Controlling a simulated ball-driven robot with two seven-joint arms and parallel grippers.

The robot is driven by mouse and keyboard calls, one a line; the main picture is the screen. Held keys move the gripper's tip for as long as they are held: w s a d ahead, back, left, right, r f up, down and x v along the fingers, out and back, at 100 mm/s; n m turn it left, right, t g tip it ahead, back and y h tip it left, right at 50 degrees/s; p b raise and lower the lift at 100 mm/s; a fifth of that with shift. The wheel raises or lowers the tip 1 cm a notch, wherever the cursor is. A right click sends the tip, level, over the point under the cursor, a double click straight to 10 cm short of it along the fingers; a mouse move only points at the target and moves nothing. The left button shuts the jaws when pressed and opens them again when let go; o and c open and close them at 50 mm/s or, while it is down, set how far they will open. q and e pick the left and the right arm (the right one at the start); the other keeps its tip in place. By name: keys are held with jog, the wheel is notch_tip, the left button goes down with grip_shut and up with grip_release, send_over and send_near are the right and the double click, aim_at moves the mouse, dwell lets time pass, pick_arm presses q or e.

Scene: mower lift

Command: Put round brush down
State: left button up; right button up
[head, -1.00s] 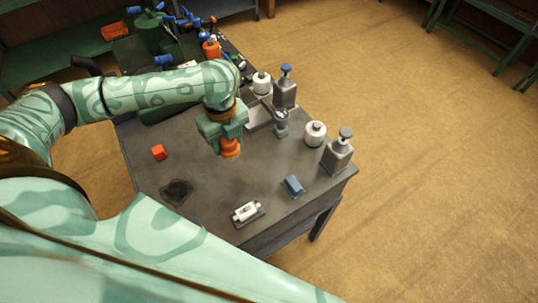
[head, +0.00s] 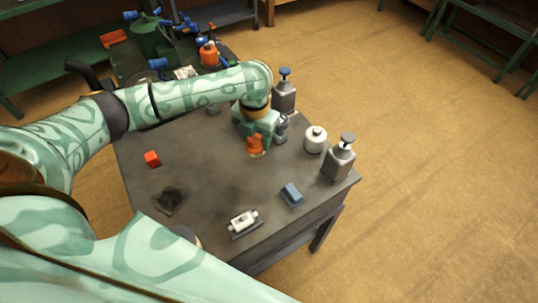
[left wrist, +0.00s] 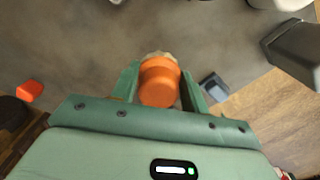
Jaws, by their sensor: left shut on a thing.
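The round brush (head: 255,144) has an orange body, with pale bristles just showing at its lower end. My left gripper (head: 256,132) is shut on it, above the middle of the dark table (head: 215,165). In the left wrist view the brush (left wrist: 159,82) sits between the two green fingers, with its bristles at the far side. I cannot tell whether the bristles touch the table top. My right gripper is in neither view.
A grey bottle (head: 283,92), a white round container (head: 315,139) and another grey bottle (head: 338,157) stand along the right side. A blue block (head: 292,194), a white part (head: 243,221), a dark patch (head: 171,200) and an orange block (head: 152,158) lie nearer. The table's middle is clear.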

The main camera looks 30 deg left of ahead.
pick_arm(q)
jog(key=f, duration=0.1)
jog(key=w+d+f, duration=0.1)
jog(key=d+f+b, duration=0.1)
jog(key=shift+w+d+f, duration=0.15)
jog(key=shift+w+f, duration=0.1)
jog(key=shift+f, duration=0.05)
notch_tip(320, 180, down, 4)
jog(key=shift+w+d+r+b, duration=0.15)
jog(key=shift+r+b, duration=0.1)
jog(key=shift+b, duration=0.65)
jog(key=shift+r, duration=0.1)
jog(key=o, duration=1)
jog(key=shift+c, duration=0.2)
